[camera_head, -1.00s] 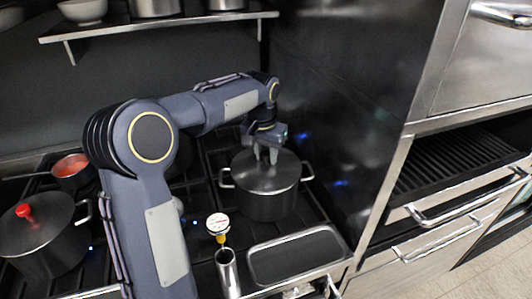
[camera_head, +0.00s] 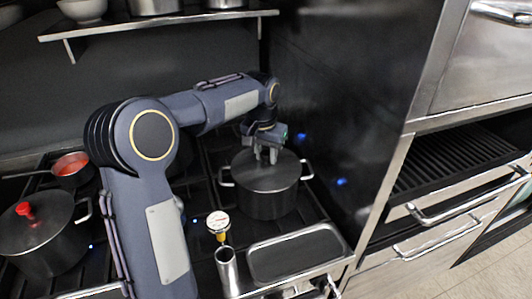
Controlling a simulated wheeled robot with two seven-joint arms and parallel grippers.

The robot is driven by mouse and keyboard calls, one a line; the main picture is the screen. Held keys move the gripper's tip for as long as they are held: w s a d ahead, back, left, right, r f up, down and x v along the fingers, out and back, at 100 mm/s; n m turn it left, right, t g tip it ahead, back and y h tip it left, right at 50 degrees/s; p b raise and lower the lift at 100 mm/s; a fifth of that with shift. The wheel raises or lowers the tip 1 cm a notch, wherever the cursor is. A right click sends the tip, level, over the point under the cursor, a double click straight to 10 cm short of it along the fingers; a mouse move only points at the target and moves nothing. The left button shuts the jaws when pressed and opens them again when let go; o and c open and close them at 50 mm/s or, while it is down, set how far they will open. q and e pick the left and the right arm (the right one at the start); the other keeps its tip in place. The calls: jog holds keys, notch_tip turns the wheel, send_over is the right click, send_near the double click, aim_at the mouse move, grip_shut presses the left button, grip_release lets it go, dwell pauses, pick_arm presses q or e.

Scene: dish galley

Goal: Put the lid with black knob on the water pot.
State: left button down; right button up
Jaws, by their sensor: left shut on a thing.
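My left gripper (camera_head: 267,158) is above the pot at the centre, pointing down and shut on the knob of a dark lid (camera_head: 262,178). The knob itself is hidden between the fingers. The lid lies over the mouth of a dark pot (camera_head: 267,203) with two light side handles. It looks level and seated on the rim, though a small gap cannot be ruled out. The pot stands on the stove at the back right. My right gripper is not in view.
A pot with a red-knobbed lid (camera_head: 45,228) stands at the left, with a small saucepan of red content (camera_head: 72,172) behind it. A dark wall rises at the right.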

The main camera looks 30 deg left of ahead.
pick_arm(q)
jog(key=c, duration=1)
grip_release()
jog(key=shift+o, duration=0.5)
jog(key=o, duration=0.4)
jog(key=shift+r, duration=0.15)
jog(key=shift+r+p, duration=3.2)
jog(key=shift+r, duration=0.2)
